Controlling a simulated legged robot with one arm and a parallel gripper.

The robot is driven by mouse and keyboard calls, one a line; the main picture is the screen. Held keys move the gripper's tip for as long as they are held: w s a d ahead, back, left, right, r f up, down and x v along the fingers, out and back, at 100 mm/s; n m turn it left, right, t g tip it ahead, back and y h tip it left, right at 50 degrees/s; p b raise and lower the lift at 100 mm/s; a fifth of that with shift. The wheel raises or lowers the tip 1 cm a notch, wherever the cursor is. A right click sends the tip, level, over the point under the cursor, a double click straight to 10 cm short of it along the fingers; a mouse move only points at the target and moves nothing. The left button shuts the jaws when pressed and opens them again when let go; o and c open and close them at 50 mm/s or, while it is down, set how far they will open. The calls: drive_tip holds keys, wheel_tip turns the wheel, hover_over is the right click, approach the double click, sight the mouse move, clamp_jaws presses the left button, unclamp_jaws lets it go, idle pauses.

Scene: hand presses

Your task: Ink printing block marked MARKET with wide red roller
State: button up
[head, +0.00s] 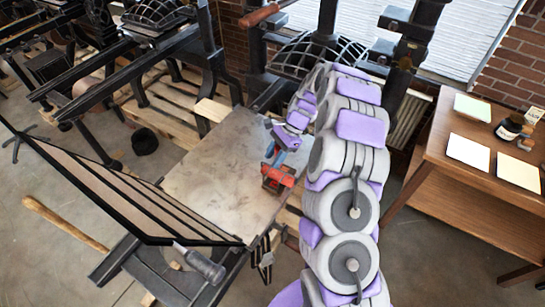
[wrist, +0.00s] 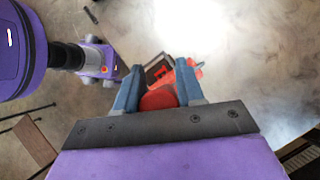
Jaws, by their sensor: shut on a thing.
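My gripper (head: 280,157) is low over the pale press bed (head: 225,165), its blue fingers closed on the red roller (head: 284,174). In the wrist view, the roller's round red end (wrist: 158,98) sits between the fingers (wrist: 157,82), and more of its red body shows beyond the right finger. A small dark block (wrist: 157,70) with a red patch lies just past the roller; it also shows below the roller in the head view (head: 271,185). Its lettering cannot be read. Whether roller and block touch is hard to tell.
A hinged frame (head: 130,190) stands raised at the bed's left. The black press (head: 315,55) rises behind. A wooden desk (head: 450,185) at right holds pale cards and a dark jar (head: 509,128). The bed left of the roller is clear.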

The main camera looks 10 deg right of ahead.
drive_tip(key=shift+w+d+p, duration=0.8)
drive_tip(key=shift+w+d, duration=1.35)
drive_tip(key=shift+s+a+r+p, duration=0.1)
drive_tip(key=shift+s+a+p, duration=0.65)
drive_tip(key=shift+s+a, duration=1.15)
drive_tip(key=shift+s+a+f+p, duration=0.15)
drive_tip(key=shift+s+a+p, duration=0.1)
drive_tip(key=shift+s+a, duration=0.65)
drive_tip(key=shift+s+a+f+p, duration=0.1)
drive_tip(key=shift+s+a+p, duration=0.1)
drive_tip(key=shift+s+a, duration=0.65)
